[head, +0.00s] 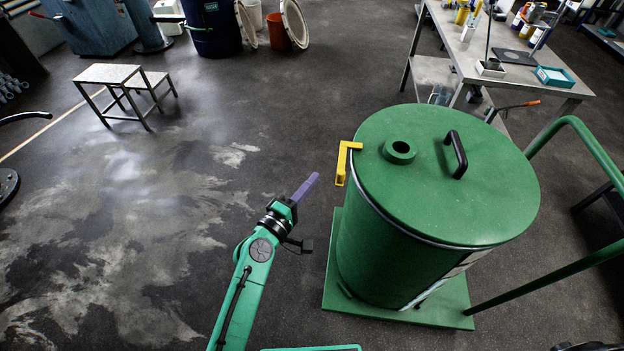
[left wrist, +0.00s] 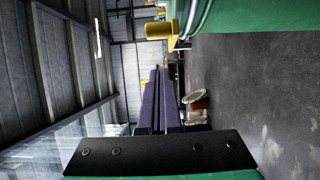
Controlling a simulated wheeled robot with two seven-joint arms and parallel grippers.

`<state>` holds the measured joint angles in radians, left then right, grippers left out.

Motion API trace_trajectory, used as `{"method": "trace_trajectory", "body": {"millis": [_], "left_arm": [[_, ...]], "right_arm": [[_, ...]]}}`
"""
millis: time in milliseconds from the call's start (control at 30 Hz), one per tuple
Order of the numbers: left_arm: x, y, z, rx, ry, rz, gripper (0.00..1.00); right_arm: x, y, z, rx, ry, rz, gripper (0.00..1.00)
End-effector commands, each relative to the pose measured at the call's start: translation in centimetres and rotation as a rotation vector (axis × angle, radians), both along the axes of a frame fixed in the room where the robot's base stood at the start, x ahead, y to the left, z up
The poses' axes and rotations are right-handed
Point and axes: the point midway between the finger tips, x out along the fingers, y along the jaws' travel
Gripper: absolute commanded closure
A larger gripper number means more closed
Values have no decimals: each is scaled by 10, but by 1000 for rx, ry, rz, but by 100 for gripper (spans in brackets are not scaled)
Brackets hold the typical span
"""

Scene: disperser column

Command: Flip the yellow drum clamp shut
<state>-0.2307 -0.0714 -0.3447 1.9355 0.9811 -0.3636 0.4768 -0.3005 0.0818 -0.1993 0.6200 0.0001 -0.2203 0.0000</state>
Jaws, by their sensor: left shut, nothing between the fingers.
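The yellow drum clamp (head: 343,163) is at the left rim of the green drum's lid (head: 445,205). It looks like a bent bar, one short end on the lid edge and the longer part running outside the rim. It also shows in the left wrist view as a yellow block (left wrist: 158,28) near the top, beside the green drum (left wrist: 250,15). My left gripper (head: 313,178) is left of the clamp, apart from it, with its purple fingers shut and empty. The fingers show in the left wrist view (left wrist: 155,76), side by side. My right gripper is not in view.
The drum stands on a green base (head: 455,311) with green rails (head: 550,275) to its right. A black handle (head: 456,155) and a round port (head: 398,150) rise from the lid. A metal workbench (head: 470,60) stands behind. The floor left of the drum is clear up to a step stool (head: 108,74).

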Motion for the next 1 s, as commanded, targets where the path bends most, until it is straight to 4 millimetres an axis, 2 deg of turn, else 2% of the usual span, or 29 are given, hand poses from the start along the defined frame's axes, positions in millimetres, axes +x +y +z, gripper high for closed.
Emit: {"method": "trace_trajectory", "body": {"millis": [33,133,333,533,933,1000], "left_arm": [[-14,1,-3,1,3,1,100],[-38,2,-3,1,2,2,100],[-72,4,-1,3,-3,4,100],[-78,4,2,2,-5,6,100],[-78,4,2,2,-5,6,100],[-78,5,-4,17,0,6,100]], "right_arm": [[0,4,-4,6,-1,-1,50],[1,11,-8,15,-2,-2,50],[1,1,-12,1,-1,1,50],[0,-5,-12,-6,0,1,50],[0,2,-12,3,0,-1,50],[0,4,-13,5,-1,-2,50]]}}
